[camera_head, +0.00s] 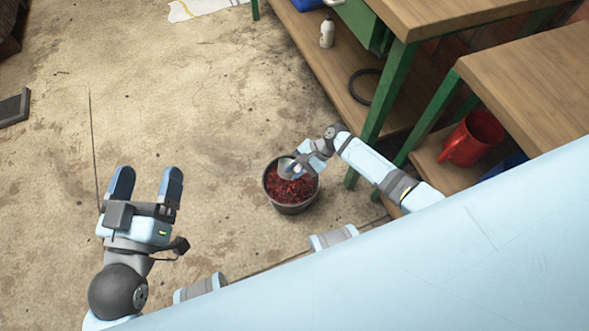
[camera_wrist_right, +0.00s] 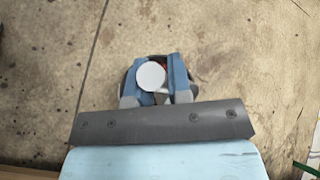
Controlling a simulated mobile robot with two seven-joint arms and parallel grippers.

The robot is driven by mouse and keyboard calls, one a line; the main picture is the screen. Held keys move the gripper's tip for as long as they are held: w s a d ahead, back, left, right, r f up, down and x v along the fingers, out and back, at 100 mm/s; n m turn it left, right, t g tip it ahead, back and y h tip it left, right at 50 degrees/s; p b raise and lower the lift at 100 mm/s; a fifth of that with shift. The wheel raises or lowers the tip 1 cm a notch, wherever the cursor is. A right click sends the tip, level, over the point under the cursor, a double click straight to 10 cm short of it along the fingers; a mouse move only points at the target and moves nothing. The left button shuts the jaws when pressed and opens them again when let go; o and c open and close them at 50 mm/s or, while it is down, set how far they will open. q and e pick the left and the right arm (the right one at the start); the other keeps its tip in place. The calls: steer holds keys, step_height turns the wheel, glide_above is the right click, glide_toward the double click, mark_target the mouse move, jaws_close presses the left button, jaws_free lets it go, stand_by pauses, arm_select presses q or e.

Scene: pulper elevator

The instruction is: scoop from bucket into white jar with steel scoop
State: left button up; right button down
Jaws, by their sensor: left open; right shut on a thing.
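A dark metal bucket (camera_head: 291,209) stands on the floor, filled with red bits that look like berries (camera_head: 292,188). My right gripper (camera_head: 309,158) is above the bucket's far rim, shut on the steel scoop (camera_head: 286,168), whose silver part shows over the red contents. How deep the scoop sits in them is hard to tell. In the right wrist view, a pale round end (camera_wrist_right: 151,76), apparently of the scoop, shows between the blue fingers, hiding most of the bucket. My left gripper (camera_head: 147,180) is open and empty over bare floor.
A green-legged wooden bench (camera_head: 440,12) stands at the upper right, with a white bottle (camera_head: 327,33) and black ring (camera_head: 364,87) on its lower shelf. A red jug (camera_head: 470,139) sits under the nearer table (camera_head: 535,85). The floor at left is mostly free.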

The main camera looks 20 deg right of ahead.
step_height(320, 180, down, 2)
steer(key=shift+b, duration=0.75)
steer(key=shift+f, duration=0.2)
arm_select(q)
steer(key=w+f+m+h+b, duration=0.1)
steer(key=w+f+m+b, duration=0.2)
steer(key=b, duration=0.9)
steer(key=shift+a+f+m+g+h, duration=0.2)
steer(key=shift+f+m+g+h, duration=0.15)
steer(key=shift+f+m, duration=1.15)
arm_select(e)
step_height(320, 180, down, 13)
steer(key=shift+r, duration=0.2)
arm_select(q)
steer(key=shift+f+n, duration=0.4)
